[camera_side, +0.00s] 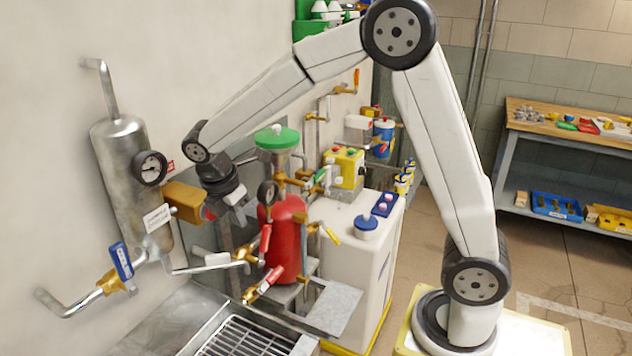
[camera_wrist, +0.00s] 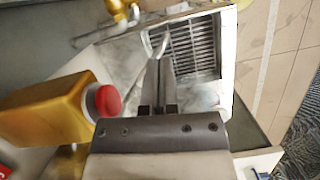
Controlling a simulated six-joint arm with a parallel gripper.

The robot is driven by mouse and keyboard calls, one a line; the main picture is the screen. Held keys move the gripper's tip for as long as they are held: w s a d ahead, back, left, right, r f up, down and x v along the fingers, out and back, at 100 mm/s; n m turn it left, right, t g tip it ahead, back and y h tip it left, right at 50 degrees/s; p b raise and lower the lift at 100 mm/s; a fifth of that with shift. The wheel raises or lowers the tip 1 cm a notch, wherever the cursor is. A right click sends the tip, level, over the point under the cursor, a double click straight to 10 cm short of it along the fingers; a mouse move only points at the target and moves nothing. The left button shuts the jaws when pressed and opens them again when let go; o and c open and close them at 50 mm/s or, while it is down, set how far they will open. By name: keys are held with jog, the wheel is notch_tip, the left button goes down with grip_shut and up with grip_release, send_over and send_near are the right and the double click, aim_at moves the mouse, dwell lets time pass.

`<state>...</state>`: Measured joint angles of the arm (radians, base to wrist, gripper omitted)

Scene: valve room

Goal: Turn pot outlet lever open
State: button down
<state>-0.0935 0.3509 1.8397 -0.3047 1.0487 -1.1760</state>
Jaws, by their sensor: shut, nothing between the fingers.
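A red vessel (camera_side: 288,238) with a dial gauge stands right of my gripper. Brass valves with red levers (camera_side: 265,240) (camera_side: 270,280) sit low on its left side. A steel cylinder (camera_side: 120,165) hangs on the wall at left, with a brass valve and blue lever (camera_side: 121,260) below it. Labels are too small to read, so I cannot tell which lever is the pot outlet. My gripper (camera_side: 243,208) is shut and empty, pointing down between the cylinder and the red vessel. In the wrist view its fingers (camera_wrist: 160,82) meet above the sink area, apart from any lever.
A gold box with a red knob (camera_side: 182,200) is close left of my gripper, also large in the wrist view (camera_wrist: 50,110). A grated metal sink (camera_side: 240,338) lies below. A white cabinet (camera_side: 350,255) stands right. A workbench (camera_side: 570,128) is farther back.

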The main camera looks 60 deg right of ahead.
jog(key=shift+w+a+r+n+t+h, duration=0.15)
jog(key=shift+w+a+r+n+h, duration=0.15)
jog(key=shift+r+n, duration=0.1)
jog(key=shift+w+a+r+n+t+h, duration=0.2)
jog(key=shift+r+n+h, duration=0.1)
jog(key=shift+r+n, duration=0.1)
jog(key=shift+f, duration=0.15)
send_near(262, 243)
notch_tip(262, 243, down, 4)
jog(key=a, duration=0.1)
jog(key=shift+d+f, duration=0.3)
jog(key=shift+d, duration=0.25)
jog(key=shift+d+f, duration=0.35)
jog(key=shift+d, duration=0.15)
jog(key=shift+d+f, duration=0.25)
jog(key=shift+d, duration=0.4)
